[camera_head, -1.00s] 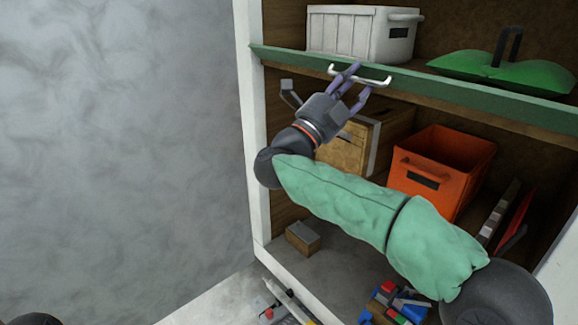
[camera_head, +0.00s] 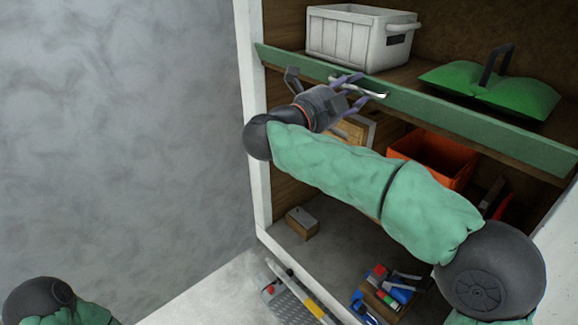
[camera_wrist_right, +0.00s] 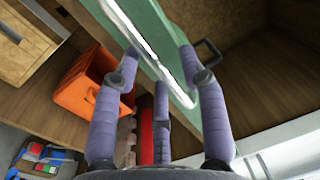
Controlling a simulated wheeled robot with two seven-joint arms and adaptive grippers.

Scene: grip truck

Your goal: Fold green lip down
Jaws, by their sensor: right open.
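The green lip (camera_head: 460,118) runs along the front edge of the upper shelf, its broad green face showing. A white bar handle (camera_head: 372,93) is on it near its left part. My right gripper (camera_head: 358,92) is at this handle, its fingers open. In the right wrist view, the white handle (camera_wrist_right: 134,37) passes between the spread purple fingers of the gripper (camera_wrist_right: 160,60), with the green lip (camera_wrist_right: 152,18) behind. I cannot tell whether the fingers touch the handle. My left gripper is out of view.
On the upper shelf stand a white crate (camera_head: 345,38) and a green bag (camera_head: 500,92) with a dark handle. Below are an orange bin (camera_head: 432,155) and a wooden drawer box (camera_head: 352,133), partly hidden by my arm. A small box (camera_head: 302,222) and tools (camera_head: 385,290) lie lower down.

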